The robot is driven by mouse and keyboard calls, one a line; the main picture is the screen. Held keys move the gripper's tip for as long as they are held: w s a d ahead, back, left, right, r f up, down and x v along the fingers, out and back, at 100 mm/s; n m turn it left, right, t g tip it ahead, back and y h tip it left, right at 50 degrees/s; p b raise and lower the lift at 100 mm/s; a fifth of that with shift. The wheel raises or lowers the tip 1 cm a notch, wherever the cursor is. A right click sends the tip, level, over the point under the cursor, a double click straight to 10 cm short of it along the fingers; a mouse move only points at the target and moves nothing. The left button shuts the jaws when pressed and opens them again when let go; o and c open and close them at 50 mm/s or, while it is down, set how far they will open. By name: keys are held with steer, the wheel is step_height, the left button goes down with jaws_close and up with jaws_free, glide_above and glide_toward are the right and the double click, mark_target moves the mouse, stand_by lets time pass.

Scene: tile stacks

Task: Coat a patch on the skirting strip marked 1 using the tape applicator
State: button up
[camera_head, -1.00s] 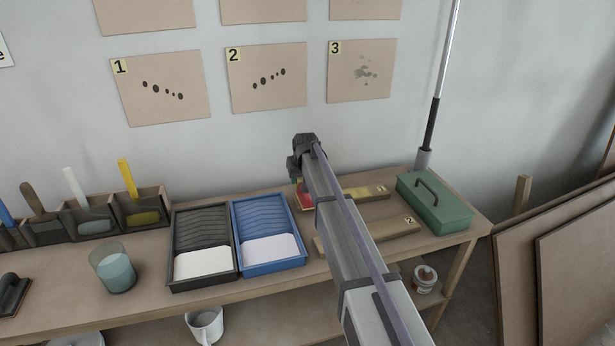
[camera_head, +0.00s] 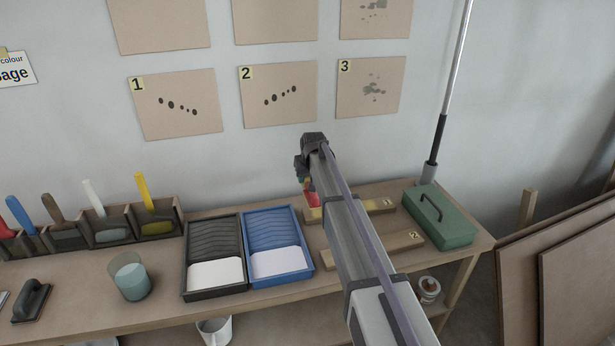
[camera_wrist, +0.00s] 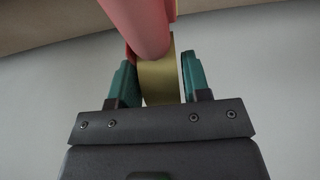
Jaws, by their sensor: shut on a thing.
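The skirting strip marked 1 (camera_head: 384,204) lies on the bench, with its number label at the right end. Yellow shows on it on both sides of my arm, and my arm hides its middle. My gripper (camera_wrist: 158,72) is shut on the tape applicator (camera_wrist: 158,84), whose yellow part sits between the green fingers. A red, rounded part of it extends beyond the fingertips. In the head view the red part of the applicator (camera_head: 312,199) shows at the strip's left end; I cannot tell whether they touch.
The skirting strip marked 2 (camera_head: 392,242) lies in front. A blue tray (camera_head: 297,278) and a black tray (camera_head: 187,282) stand left, a green toolbox (camera_head: 450,226) right. A glass (camera_head: 131,279) and handled tools in holders (camera_head: 70,237) are further left. Numbered panels (camera_head: 175,120) hang on the wall.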

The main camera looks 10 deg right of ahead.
step_height(320, 180, up, 3)
steer(key=p, duration=0.3)
steer(key=shift+r, duration=0.1)
stand_by(0.3)
